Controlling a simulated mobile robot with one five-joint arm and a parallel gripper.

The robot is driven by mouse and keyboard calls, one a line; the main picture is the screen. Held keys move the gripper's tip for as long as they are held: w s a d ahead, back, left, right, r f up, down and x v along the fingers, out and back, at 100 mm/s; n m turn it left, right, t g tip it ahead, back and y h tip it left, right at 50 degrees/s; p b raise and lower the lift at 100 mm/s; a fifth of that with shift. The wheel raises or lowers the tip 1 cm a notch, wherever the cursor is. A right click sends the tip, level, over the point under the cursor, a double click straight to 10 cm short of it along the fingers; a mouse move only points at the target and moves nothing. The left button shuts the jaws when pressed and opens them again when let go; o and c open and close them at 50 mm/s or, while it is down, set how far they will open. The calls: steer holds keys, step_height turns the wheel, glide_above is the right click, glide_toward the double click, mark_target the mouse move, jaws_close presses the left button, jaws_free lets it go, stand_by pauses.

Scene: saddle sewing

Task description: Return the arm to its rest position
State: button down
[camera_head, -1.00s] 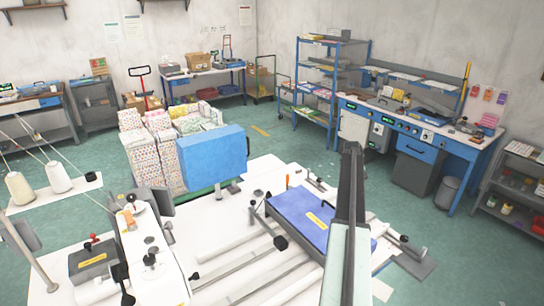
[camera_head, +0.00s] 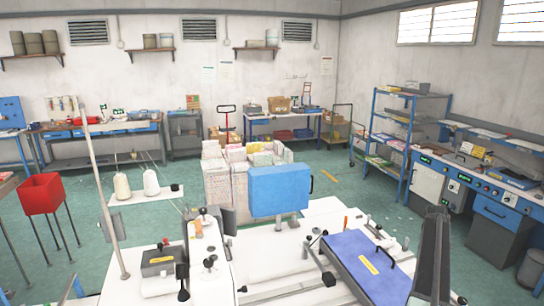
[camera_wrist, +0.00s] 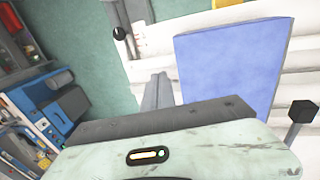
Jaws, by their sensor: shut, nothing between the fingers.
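My gripper (camera_head: 436,214) stands at the lower right of the head view, its dark fingers pointing up and away, to the right of the blue-purple flat case (camera_head: 350,258). In the wrist view my gripper (camera_wrist: 158,82) shows its two grey fingers side by side and shut, with nothing held. The case (camera_wrist: 228,65) lies just to the right of the fingers there, on the white work table (camera_head: 262,272). I cannot tell the height of the fingers above the table.
A blue box-shaped machine head (camera_head: 280,190) rises over the table left of the arm. A sewing unit with dark knobs (camera_head: 160,262) stands at the front left. A blue workbench (camera_head: 490,212) and shelving (camera_head: 405,130) stand at the right, with green floor between.

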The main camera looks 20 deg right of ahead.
steer(key=w+a+f+n+b, duration=0.2)
steer(key=w+a+f+b, duration=0.2)
steer(key=w+a, duration=0.9)
steer(key=w+a+f+n+t+b, duration=0.1)
steer(key=w+a+f+n+b, duration=0.15)
steer(key=a, duration=1.05)
steer(key=w+a+f+n+b, duration=0.1)
steer(key=w+a+f+b, duration=0.25)
steer(key=a, duration=1.05)
steer(key=s+a+f+y+b, duration=0.1)
steer(key=s+a+f+b, duration=0.15)
steer(key=a, duration=0.75)
steer(key=s+a+f+y+b, duration=0.15)
steer(key=s+a, duration=0.25)
steer(key=a, duration=0.7)
steer(key=s+a+f+m+g+b, duration=0.1)
steer(key=s+a+m, duration=0.4)
steer(key=s+a, duration=0.6)
steer(key=s+f, duration=0.1)
steer(key=s, duration=0.3)
steer(key=shift+s+f+b, duration=0.15)
steer(key=shift+s+b, duration=0.05)
steer(key=shift+b, duration=0.1)
